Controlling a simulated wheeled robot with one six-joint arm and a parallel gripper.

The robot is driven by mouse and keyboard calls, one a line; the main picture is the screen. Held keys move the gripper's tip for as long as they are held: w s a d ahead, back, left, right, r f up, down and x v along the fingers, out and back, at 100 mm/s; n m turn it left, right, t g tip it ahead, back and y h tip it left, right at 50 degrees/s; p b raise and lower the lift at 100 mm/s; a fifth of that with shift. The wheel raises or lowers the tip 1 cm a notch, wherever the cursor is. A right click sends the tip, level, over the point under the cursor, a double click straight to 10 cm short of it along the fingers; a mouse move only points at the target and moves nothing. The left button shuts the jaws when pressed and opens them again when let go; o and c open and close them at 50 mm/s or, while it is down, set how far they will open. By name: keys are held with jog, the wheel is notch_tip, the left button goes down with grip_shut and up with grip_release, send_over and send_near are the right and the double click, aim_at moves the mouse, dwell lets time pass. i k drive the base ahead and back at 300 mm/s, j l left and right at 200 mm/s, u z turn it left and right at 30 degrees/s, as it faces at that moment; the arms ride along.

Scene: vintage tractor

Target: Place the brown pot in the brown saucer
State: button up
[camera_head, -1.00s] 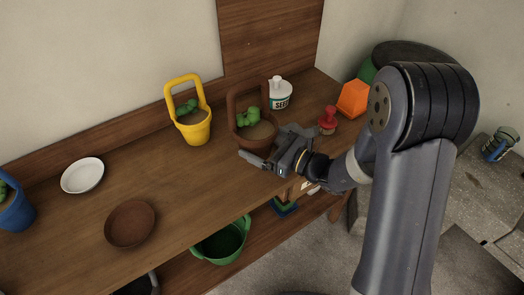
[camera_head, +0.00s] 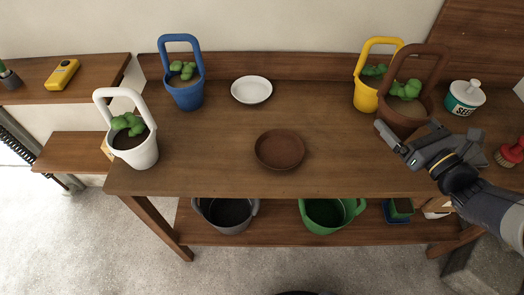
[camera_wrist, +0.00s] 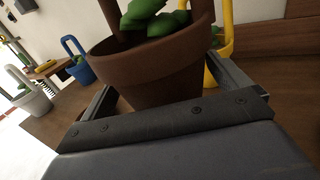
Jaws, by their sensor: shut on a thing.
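The brown pot (camera_head: 404,118) has a tall brown handle and a green plant, and stands upright at the right part of the bench in the head view. My gripper (camera_head: 410,143) is shut on it from the front right. In the wrist view the pot (camera_wrist: 150,72) sits between the two fingers (camera_wrist: 165,90). I cannot tell whether its base touches the bench. The brown saucer (camera_head: 280,149) lies empty in the middle of the bench, to the left of the pot.
A yellow pot (camera_head: 366,92) stands close behind the brown pot. A seed tub (camera_head: 464,98) and a red-handled brush (camera_head: 510,152) are to the right. A white saucer (camera_head: 251,90), blue pot (camera_head: 187,94) and white pot (camera_head: 136,150) are further left. The bench between brown pot and saucer is clear.

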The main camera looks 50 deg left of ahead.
aim_at(279, 152)
jog(key=k+j, duration=0.65)
jog(key=j, duration=0.25)
